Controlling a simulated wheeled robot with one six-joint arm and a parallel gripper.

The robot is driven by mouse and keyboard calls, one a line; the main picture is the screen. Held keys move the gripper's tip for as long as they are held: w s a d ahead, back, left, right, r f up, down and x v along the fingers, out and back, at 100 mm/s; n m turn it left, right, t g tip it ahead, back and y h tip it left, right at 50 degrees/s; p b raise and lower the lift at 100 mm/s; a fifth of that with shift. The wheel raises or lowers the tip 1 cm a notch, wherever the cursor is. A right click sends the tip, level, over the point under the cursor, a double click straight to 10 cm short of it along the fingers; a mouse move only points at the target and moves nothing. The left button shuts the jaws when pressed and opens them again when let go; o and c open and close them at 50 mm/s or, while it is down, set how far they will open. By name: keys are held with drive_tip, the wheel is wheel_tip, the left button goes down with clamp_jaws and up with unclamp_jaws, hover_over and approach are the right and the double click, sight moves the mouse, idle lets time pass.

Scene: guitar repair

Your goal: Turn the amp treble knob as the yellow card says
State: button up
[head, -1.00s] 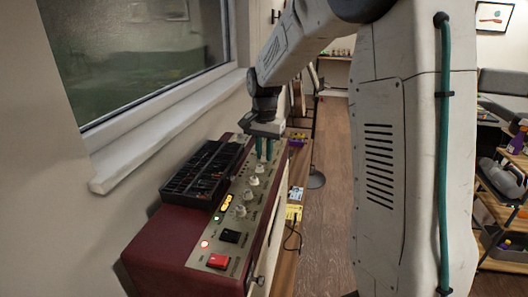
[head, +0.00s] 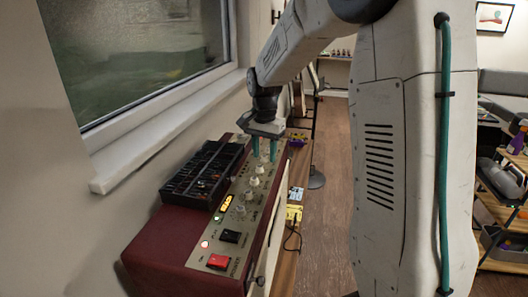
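The amp (head: 165,240) is a dark red box with a cream control panel along its top. A row of pale knobs runs up the panel, including one knob (head: 254,181) in the middle. My gripper (head: 264,157) points down over the far end of the row. Its two teal fingers stand apart, one on each side of a far knob. I cannot tell whether they touch it, or which knob is the treble, since the labels are too small. A yellow card or box (head: 293,214) sits right of the amp; its writing is unreadable.
A black compartment tray (head: 185,192) lies on the amp, left of the knobs. A red switch (head: 218,262) and a black switch (head: 230,236) are at the near end. The window sill (head: 150,160) runs along the left.

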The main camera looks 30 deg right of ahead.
sight(265, 156)
wheel_tip(265, 156, up, 8)
drive_tip(key=shift+f, duration=0.1)
idle(0.4)
idle(0.5)
drive_tip(key=shift+s+f+n, duration=0.1)
drive_tip(key=shift+n, duration=0.3)
drive_tip(key=s+n, duration=0.1)
drive_tip(key=s+a+f+n, duration=0.1)
drive_tip(key=s, duration=0.1)
drive_tip(key=s+g, duration=0.1)
drive_tip(key=s, duration=0.1)
drive_tip(key=shift+a+f+n, duration=0.3)
drive_tip(key=shift+f+n, duration=0.05)
drive_tip(key=shift+n, duration=0.05)
drive_tip(key=s+a+n+t, duration=0.1)
drive_tip(key=s+a+n, duration=0.3)
drive_tip(key=s, duration=0.9)
drive_tip(key=s+a+r+n+t, duration=0.1)
drive_tip(key=s+a+n, duration=0.3)
drive_tip(key=s, duration=0.9)
drive_tip(key=shift+s+a+r, duration=0.2)
drive_tip(key=shift+s+a, duration=0.15)
drive_tip(key=shift+a, duration=0.55)
